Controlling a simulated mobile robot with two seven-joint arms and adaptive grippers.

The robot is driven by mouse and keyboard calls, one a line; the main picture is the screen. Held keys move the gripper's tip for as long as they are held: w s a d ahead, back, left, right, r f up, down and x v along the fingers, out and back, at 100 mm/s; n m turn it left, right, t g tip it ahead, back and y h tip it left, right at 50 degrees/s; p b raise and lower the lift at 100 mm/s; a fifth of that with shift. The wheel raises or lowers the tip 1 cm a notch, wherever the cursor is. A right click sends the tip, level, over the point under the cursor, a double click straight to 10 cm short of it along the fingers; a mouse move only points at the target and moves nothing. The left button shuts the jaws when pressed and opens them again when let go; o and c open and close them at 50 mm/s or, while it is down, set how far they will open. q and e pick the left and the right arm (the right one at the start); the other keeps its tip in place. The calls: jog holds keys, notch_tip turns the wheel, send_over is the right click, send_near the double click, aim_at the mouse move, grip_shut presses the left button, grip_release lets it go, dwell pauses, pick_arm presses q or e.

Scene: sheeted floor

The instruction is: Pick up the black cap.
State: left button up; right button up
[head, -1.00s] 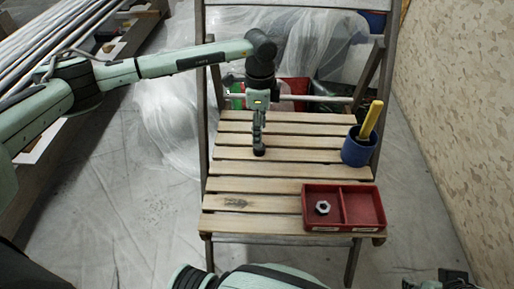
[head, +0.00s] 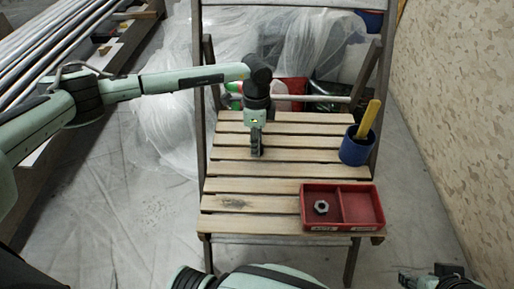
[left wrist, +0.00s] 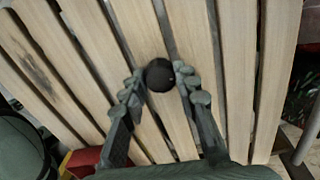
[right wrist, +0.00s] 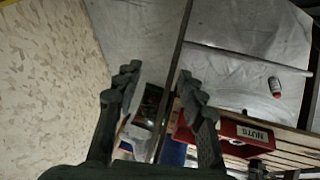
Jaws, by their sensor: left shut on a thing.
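The black cap (left wrist: 159,75) is a small dark round piece at the slats of the wooden folding chair's seat (head: 235,185). In the left wrist view it sits between the fingertips of my left gripper (left wrist: 160,82), which is shut on it. In the head view my left gripper (head: 256,152) points down at the middle of the seat and hides most or all of the cap. I cannot tell whether the cap touches the slats. My right gripper (right wrist: 155,80) is open and empty in the right wrist view, away from the cap.
A red two-compartment tray (head: 342,228) with a hex nut (head: 321,207) is at the seat's front right. A blue cup (head: 354,152) with a yellow-handled tool (head: 369,118) stands at the right edge. The left front of the seat is clear. A patterned wall (head: 455,90) is at right.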

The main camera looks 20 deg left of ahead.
pick_arm(q)
grip_shut()
jog(key=shift+r, duration=0.1)
